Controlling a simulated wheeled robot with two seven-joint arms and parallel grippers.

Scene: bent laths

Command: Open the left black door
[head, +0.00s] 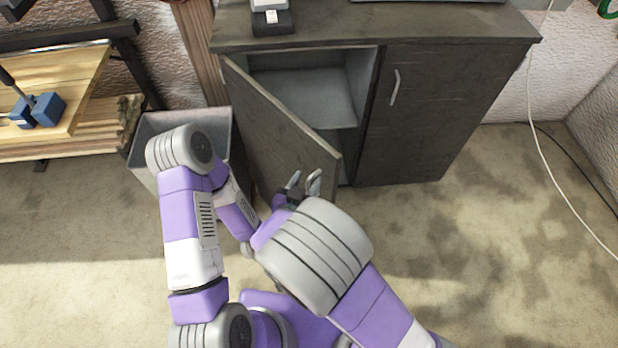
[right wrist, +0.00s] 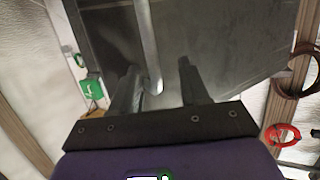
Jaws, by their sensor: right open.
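The left black door (head: 270,130) of the dark cabinet stands partly open, swung out from its left side. Its free edge is toward me, and the grey interior (head: 305,90) shows behind it. My right gripper (head: 304,182) is at the outer face of this door, near the free edge. In the right wrist view, my right gripper (right wrist: 158,72) is open, with the silver handle (right wrist: 148,40) showing between its fingers; I cannot tell whether they touch it. My left arm is bent at the left, and its gripper is hidden.
The closed right door (head: 440,110) has a silver handle (head: 395,87). A grey bin (head: 143,150) stands left of the open door, close to my left arm. A wooden workbench (head: 75,95) is farther left.

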